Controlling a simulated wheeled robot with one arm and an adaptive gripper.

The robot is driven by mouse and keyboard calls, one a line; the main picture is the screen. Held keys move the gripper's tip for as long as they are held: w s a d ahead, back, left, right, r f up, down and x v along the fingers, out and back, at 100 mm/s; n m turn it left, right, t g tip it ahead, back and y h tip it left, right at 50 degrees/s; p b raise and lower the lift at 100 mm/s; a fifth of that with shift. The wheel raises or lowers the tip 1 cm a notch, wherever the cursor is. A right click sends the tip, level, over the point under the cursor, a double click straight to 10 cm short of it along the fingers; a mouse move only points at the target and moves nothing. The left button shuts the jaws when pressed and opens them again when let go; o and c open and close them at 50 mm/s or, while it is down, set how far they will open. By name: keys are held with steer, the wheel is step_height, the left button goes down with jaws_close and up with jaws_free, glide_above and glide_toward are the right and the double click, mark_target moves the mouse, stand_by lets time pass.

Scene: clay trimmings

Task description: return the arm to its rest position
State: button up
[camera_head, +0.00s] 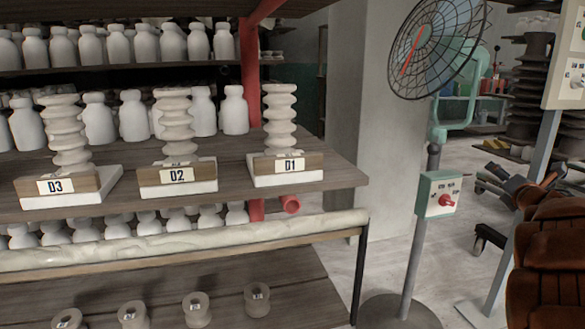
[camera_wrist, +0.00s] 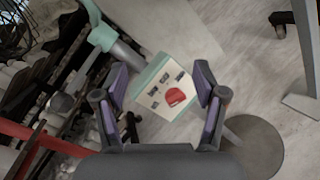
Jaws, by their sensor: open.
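My gripper (camera_wrist: 162,84) shows in the wrist view with its two purple-padded fingers spread wide and nothing held between them. The pale green control box (camera_wrist: 167,86) with a red knob appears between the fingers, beyond them; the exact gap is hard to judge. In the head view the same box (camera_head: 438,195) sits on a grey pole below a caged fan (camera_head: 436,45) with a red stripe.
Wooden shelves (camera_head: 330,178) on the left hold white bottles and ribbed pieces on blocks labelled D1, D2 and D3. The fan's round base (camera_wrist: 250,146) stands on grey floor. Large brown ribbed shapes (camera_head: 545,255) fill the lower right. A pale pillar (camera_head: 362,110) stands behind the fan.

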steer(key=s+a+r+m+g+h+p, duration=0.25)
steer(key=s+r+m+p, duration=0.25)
steer(key=r+m+p, duration=0.25)
steer(key=s+a+r+m+g+h+p, duration=0.2)
steer(key=s+r+m+g+h+p, duration=0.15)
steer(key=s+r+m+p, duration=0.35)
steer(key=s+a+r+m+g+y+p, duration=0.2)
steer(key=s+a+m+g+y+p, duration=0.2)
steer(key=s+a+p, duration=0.8)
steer(key=s+a+r+m+g+y+p, duration=0.2)
steer(key=s+a+m+g+y+p, duration=0.3)
steer(key=s+a+p, duration=0.8)
steer(key=s+a+m+g, duration=0.2)
steer(key=s+a+g, duration=0.2)
steer(key=s+a, duration=0.5)
steer(key=shift+s+r, duration=0.25)
steer(key=shift+s, duration=1.15)
steer(key=shift+a, duration=0.1)
